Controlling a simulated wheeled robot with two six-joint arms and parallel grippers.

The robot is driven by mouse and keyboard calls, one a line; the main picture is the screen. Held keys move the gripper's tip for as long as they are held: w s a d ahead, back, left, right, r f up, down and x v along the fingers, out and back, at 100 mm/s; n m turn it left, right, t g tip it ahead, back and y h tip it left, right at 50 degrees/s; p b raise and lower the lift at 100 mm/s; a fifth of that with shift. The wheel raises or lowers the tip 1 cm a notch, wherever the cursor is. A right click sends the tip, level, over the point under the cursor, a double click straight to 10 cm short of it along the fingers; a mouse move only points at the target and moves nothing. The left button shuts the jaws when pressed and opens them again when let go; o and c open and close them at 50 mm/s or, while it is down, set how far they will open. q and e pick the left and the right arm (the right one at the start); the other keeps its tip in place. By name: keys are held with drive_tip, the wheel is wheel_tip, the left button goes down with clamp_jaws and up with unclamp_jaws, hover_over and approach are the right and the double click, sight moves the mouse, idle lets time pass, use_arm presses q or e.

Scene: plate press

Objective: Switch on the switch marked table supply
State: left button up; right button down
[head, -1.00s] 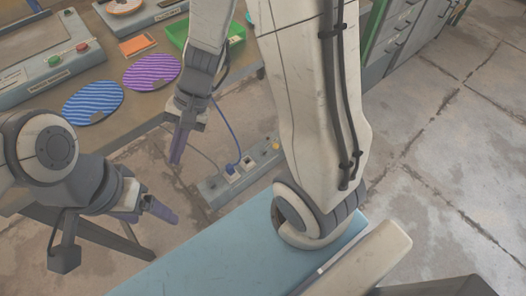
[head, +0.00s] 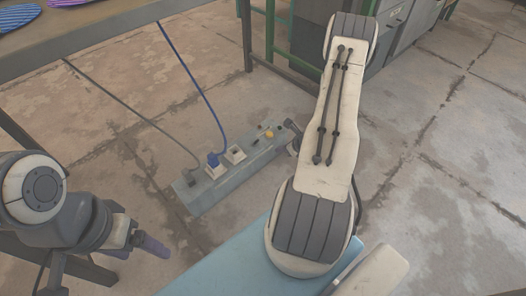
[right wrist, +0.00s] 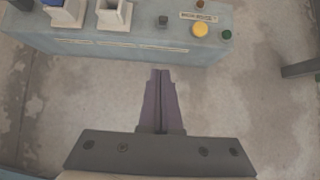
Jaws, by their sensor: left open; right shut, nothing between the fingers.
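A grey-blue power strip (head: 196,200) lies on the floor with sockets, plugs and small controls on top. A yellow button (head: 269,134) is near its right end; it also shows in the right wrist view (right wrist: 200,29), beside a small label (right wrist: 198,16) I cannot read surely. A dark green knob (right wrist: 226,34) and a dark knob (right wrist: 163,21) flank it. I cannot tell which control is marked table supply. My right gripper (right wrist: 160,73) is shut and empty, its tips appearing just short of the strip's side. My left gripper (head: 152,246) is open and empty, left of the strip.
A blue plug (head: 213,160) with a blue cable and a grey plug (head: 192,178) with a grey cable sit at the strip. A table edge (head: 100,42) is at upper left. Cabinets (head: 388,40) stand at the back. Bare floor (head: 450,150) lies to the right.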

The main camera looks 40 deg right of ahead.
sight(256, 142)
idle(0.3)
drive_tip(key=b+x, duration=0.2)
drive_tip(key=x, duration=0.1)
drive_tip(key=w+r+b+x, duration=0.1)
drive_tip(key=b+x, duration=0.1)
drive_tip(key=x, duration=0.2)
drive_tip(key=b+x, duration=0.2)
drive_tip(key=x, duration=0.1)
drive_tip(key=shift+w+f+b, duration=0.1)
drive_tip(key=shift+w+b, duration=0.2)
drive_tip(key=shift+w, duration=0.25)
drive_tip(key=shift+w+a+r, duration=0.1)
drive_tip(key=shift+w+r, duration=0.3)
drive_tip(key=shift+w, duration=0.3)
